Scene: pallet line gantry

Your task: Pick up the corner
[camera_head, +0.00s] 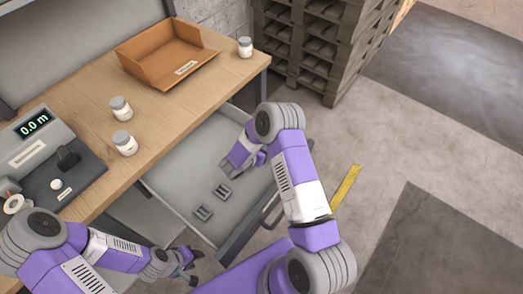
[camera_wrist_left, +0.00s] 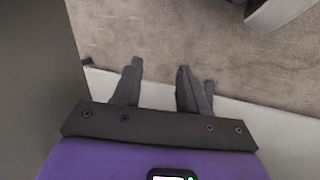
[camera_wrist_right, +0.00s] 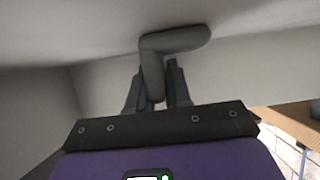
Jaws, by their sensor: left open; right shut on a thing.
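A grey L-shaped corner (camera_wrist_right: 172,41) is between the fingers of my right gripper (camera_wrist_right: 158,88) in the right wrist view. The gripper is shut on its upright leg, and the other leg points right. In the head view my right gripper (camera_head: 231,168) reaches into the open drawer (camera_head: 185,165), and the held corner is hard to make out there. Two small grey pieces (camera_head: 222,191) (camera_head: 203,213) lie on the drawer floor nearby. My left gripper (camera_head: 187,265) is open and empty near the drawer's front left; its spread fingers show in the left wrist view (camera_wrist_left: 157,85).
The wooden bench (camera_head: 165,105) carries an orange-brown open tray (camera_head: 137,64), white jars (camera_head: 121,109) and a scale with a green display (camera_head: 36,128). Stacked pallets (camera_head: 312,45) stand behind. The floor to the right is clear, with a yellow stripe (camera_head: 346,186).

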